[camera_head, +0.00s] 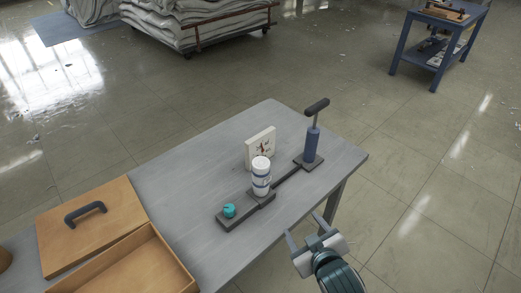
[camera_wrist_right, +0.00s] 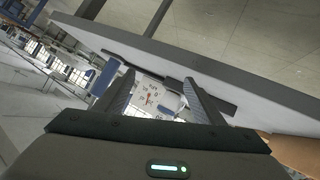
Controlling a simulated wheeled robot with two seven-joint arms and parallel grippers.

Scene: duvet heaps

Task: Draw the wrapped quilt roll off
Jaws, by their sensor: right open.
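The wrapped quilt roll (camera_head: 261,178), white with blue bands, stands upright on a dark base bar (camera_head: 236,216) on the grey table. A teal knob (camera_head: 229,210) sits at the bar's near left end. My right gripper (camera_head: 304,228) is open and empty by the table's near right edge, apart from the roll and to its lower right. In the right wrist view, the open fingers (camera_wrist_right: 158,80) frame a white panel with a red print (camera_wrist_right: 150,94); I cannot make out the roll clearly there. My left gripper is not in view.
A blue hand pump (camera_head: 312,144) with a dark handle stands right of the roll. A white printed panel (camera_head: 260,147) stands behind it. An open wooden box (camera_head: 150,262) and its handled lid (camera_head: 90,228) lie left. A blue cart (camera_head: 432,48) and folded-duvet trolley (camera_head: 195,22) are farther back.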

